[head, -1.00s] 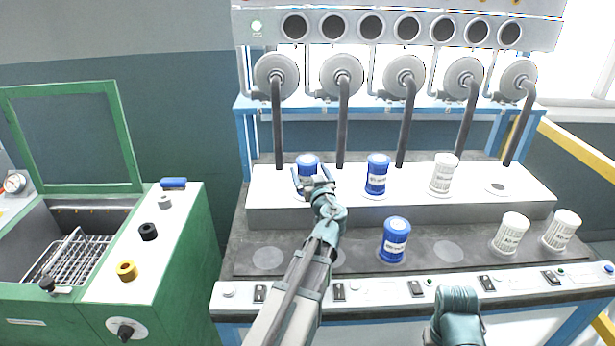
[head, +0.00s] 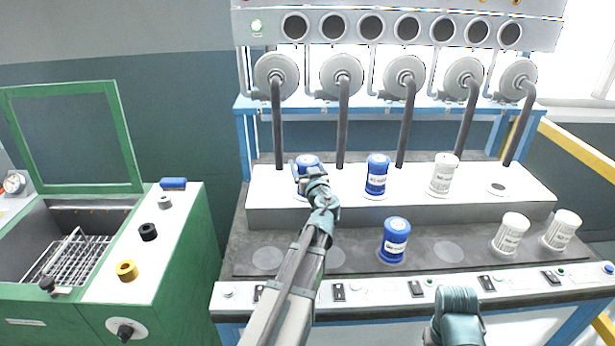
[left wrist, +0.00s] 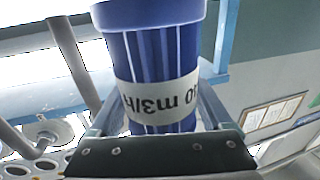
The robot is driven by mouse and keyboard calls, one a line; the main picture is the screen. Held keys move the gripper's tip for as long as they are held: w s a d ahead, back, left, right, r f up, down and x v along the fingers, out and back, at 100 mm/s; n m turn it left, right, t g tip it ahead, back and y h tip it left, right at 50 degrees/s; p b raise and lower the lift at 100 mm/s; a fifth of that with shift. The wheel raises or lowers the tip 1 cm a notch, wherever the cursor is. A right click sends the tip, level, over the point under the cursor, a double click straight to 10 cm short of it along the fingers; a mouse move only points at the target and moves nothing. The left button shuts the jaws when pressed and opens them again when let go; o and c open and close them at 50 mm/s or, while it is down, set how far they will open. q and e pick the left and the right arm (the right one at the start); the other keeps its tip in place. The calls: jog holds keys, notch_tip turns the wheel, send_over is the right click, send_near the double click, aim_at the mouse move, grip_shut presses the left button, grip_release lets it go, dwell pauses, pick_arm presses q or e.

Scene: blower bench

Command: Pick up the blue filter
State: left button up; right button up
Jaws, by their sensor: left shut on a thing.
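A blue filter (head: 307,160) with a white label band stands at the left end of the raised white shelf. My left gripper (head: 307,178) is shut on it, and my wrist hides part of its body. In the left wrist view the blue ribbed filter (left wrist: 155,65) fills the middle between the two fingers (left wrist: 158,112), its label upside down. Another blue filter (head: 377,175) stands on the shelf to the right. A third blue filter (head: 395,240) stands on the lower grey bench. Part of my right arm shows at the bottom, but its gripper does not.
A white filter (head: 443,174) stands on the raised shelf (head: 480,205). Two more white filters (head: 511,233) stand on the grey bench at right. A green machine (head: 180,260) with an open lid is at left.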

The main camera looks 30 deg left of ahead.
pick_arm(q)
jog(key=shift+r, duration=0.1)
jog(key=shift+r+p, duration=0.5)
jog(key=shift+p, duration=0.1)
notch_tip(320, 180, up, 3)
jog(key=p, duration=0.3)
jog(key=shift+f, duration=0.1)
jog(key=w+d+r+v, duration=0.1)
jog(key=v, duration=1.5)
jog(key=shift+w+d+p, duration=0.35)
jog(key=shift+w+p, duration=0.05)
jog(key=shift+p, duration=0.05)
jog(key=shift+r, duration=0.15)
